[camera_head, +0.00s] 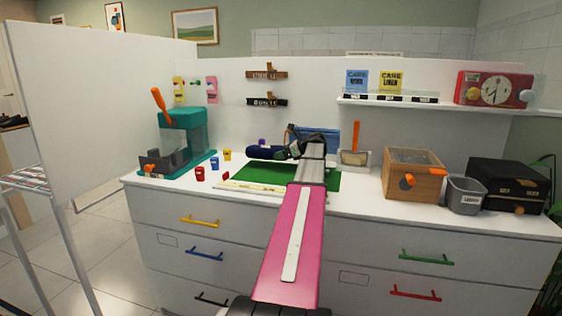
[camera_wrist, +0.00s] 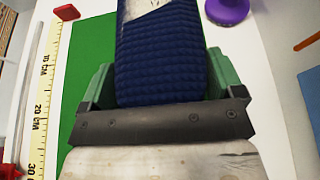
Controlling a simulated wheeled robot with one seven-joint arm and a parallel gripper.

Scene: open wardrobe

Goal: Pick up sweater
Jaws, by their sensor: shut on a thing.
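The sweater appears as a navy blue knitted bundle (camera_head: 264,152) just above the green mat on the counter. In the wrist view the navy knit (camera_wrist: 165,60) fills the space between my green fingers and runs out past the top edge, with a pale patch near the top. My gripper (camera_head: 292,150) is shut on it, with a finger on each side (camera_wrist: 162,78). In the head view the arm and gripper hide part of the bundle. I cannot tell whether it still touches the mat.
A green mat (camera_head: 250,176) with a yellow ruler (camera_head: 250,188) lies beneath. A teal machine (camera_head: 183,135) and small coloured pots stand left. A wooden box (camera_head: 413,178), grey bin (camera_head: 464,196) and black case (camera_head: 507,186) stand right. A purple object (camera_wrist: 228,10) lies near the mat.

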